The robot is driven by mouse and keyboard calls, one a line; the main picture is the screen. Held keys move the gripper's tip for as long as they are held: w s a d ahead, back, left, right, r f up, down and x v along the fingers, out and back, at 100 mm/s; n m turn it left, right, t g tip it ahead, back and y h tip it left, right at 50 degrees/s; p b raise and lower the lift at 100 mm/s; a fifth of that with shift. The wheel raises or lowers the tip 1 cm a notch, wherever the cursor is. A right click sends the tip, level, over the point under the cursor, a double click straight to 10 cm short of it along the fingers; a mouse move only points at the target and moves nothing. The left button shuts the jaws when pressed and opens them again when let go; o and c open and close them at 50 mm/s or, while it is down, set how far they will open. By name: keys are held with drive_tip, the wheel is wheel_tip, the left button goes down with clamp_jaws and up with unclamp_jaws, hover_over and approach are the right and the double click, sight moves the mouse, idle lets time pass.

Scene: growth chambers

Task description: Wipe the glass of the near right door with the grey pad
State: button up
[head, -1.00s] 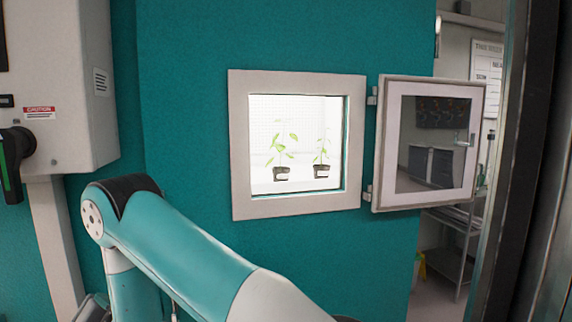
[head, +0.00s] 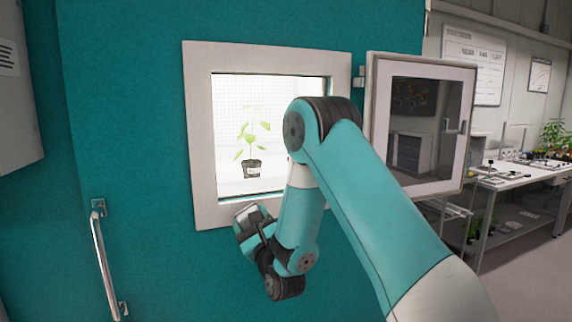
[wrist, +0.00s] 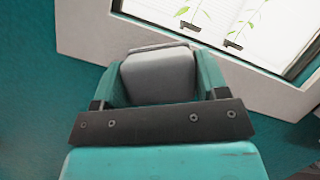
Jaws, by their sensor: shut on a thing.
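The hinged door (head: 469,90) stands swung open to the right of the lit window opening, with a pale frame and a dark reflective glass pane (head: 415,100). My arm covers part of its left and lower side. My gripper (head: 254,224) is below the lit opening, left of the door and apart from its glass. It is shut on the grey pad (wrist: 158,75), which sits between the two teal fingers in the wrist view. In the head view the pad is small and hard to make out.
The pale frame (head: 201,140) surrounds the lit opening, with a potted plant (head: 252,168) inside. A metal handle (head: 103,260) is on the teal wall at left. A cluttered bench (head: 525,172) stands behind the door at right.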

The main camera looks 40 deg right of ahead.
drive_tip(key=s+d+r+m+h, duration=0.1)
drive_tip(key=s+d+r+m, duration=0.15)
drive_tip(key=r, duration=0.45)
drive_tip(key=s+d+r+m+h, duration=0.1)
drive_tip(key=s+d+r+m, duration=0.1)
drive_tip(key=r+m, duration=0.35)
drive_tip(key=n+p, duration=0.1)
drive_tip(key=p, duration=0.4)
approach(260, 147)
drive_tip(key=shift+r+x, duration=0.25)
drive_tip(key=shift+x, duration=2.05)
drive_tip(key=shift+w+d+p, duration=0.2)
drive_tip(key=shift+w+p, duration=0.15)
drive_tip(key=shift+w, duration=0.45)
